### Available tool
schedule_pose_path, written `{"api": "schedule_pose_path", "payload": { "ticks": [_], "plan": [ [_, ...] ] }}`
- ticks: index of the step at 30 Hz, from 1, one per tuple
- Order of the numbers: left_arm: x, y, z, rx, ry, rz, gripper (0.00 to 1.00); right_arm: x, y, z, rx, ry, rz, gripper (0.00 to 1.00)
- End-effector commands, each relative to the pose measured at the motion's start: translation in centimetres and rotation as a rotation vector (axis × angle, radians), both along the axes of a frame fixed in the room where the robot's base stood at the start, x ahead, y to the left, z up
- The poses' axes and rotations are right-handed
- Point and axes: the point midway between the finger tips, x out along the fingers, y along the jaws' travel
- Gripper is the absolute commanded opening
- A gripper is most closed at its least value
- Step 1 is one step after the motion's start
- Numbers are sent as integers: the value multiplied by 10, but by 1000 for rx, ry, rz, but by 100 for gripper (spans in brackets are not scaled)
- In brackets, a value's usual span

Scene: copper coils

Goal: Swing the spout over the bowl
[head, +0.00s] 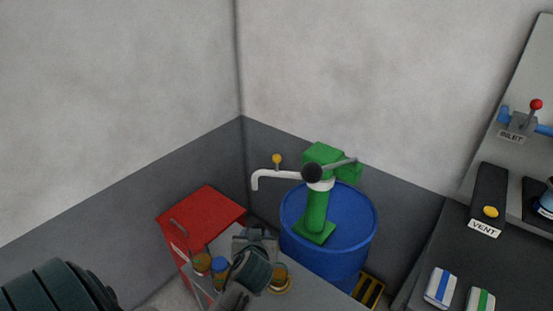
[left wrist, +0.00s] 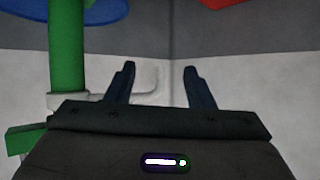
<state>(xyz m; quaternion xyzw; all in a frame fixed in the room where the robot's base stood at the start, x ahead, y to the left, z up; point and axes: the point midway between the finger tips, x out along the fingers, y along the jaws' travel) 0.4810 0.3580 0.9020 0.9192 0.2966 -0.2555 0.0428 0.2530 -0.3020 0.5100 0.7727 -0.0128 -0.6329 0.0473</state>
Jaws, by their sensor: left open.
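A white spout (head: 277,174) with a yellow knob on top (head: 277,158) extends left from a green pump (head: 317,205) on a blue drum (head: 335,225). Its end bends down. My left gripper (head: 255,240) is open and empty, below the spout in the head view. In the left wrist view, the pale spout (left wrist: 152,84) shows beyond the open left gripper (left wrist: 158,68), its bent end between the fingers; the green pump column (left wrist: 66,45) is to the left. I cannot make out a bowl for certain; a gold-rimmed round item (head: 279,287) shows beside my gripper.
Walls meet close behind the drum. A dark bench (head: 465,262) is at right.

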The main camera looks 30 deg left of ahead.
Motion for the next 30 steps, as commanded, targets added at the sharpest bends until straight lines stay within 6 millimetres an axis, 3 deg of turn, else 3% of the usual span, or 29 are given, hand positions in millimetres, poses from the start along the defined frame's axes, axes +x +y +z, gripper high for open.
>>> {"api": "schedule_pose_path", "payload": {
  "ticks": [1, 6, 12, 19, 25, 30],
  "plan": [
    [17, 4, 10, 11, -61, 21, 48, -15, -2, -25, 1, 19, -4, 74],
    [67, 13, 46, 50, -273, 70, 48, -69, -7, -92, 5, 52, -13, 74],
    [112, 15, 86, 80, -475, 79, 48, -134, -9, -141, 9, 84, -21, 74],
    [134, 13, 107, 92, -571, 67, 48, -170, -9, -157, 10, 97, -24, 74],
    [150, 24, 111, 96, -575, 66, 48, -172, -9, -148, 10, 96, -24, 74],
    [176, 44, 113, 97, -575, 66, 48, -172, -9, -134, 10, 97, -24, 74]
  ]
}}
